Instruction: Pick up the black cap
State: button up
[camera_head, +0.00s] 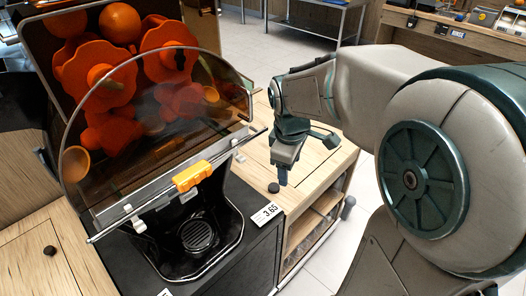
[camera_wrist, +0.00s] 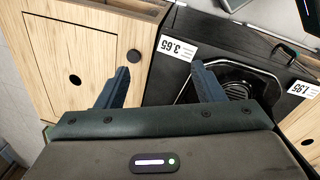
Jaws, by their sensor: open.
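A small black cap (camera_head: 273,187) lies on the wooden counter to the right of the juicer, near the white 3.65 price tag. In the wrist view the cap (camera_wrist: 133,56) shows on light wood, beyond the fingertips and left of the middle of the gap. My gripper (camera_head: 283,180) points down just beside and above the cap in the head view. In the wrist view my gripper's (camera_wrist: 160,72) two fingers are spread apart with nothing between them. The exact height above the counter is unclear.
The orange juicer (camera_head: 150,110) with its clear curved cover stands left of my gripper. The price tag (camera_head: 265,214) is on the black base's edge. A dark round hole (camera_wrist: 74,79) marks the wood.

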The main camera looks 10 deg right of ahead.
jog(key=w+f+n, duration=0.4)
jog(key=w+n, duration=0.2)
jog(key=w, duration=0.1)
jog(key=n+g+b, duration=0.1)
jog(key=n+b, duration=0.1)
jog(key=n, duration=0.6)
send_near(274, 187)
jog(key=shift+y, duration=0.4)
jog(key=f, duration=0.8)
jog(key=shift+w+d+f+b, duration=0.2)
jog(key=shift+w+d+b, duration=0.1)
jog(key=shift+d, duration=0.1)
jog(key=c, duration=1.1)
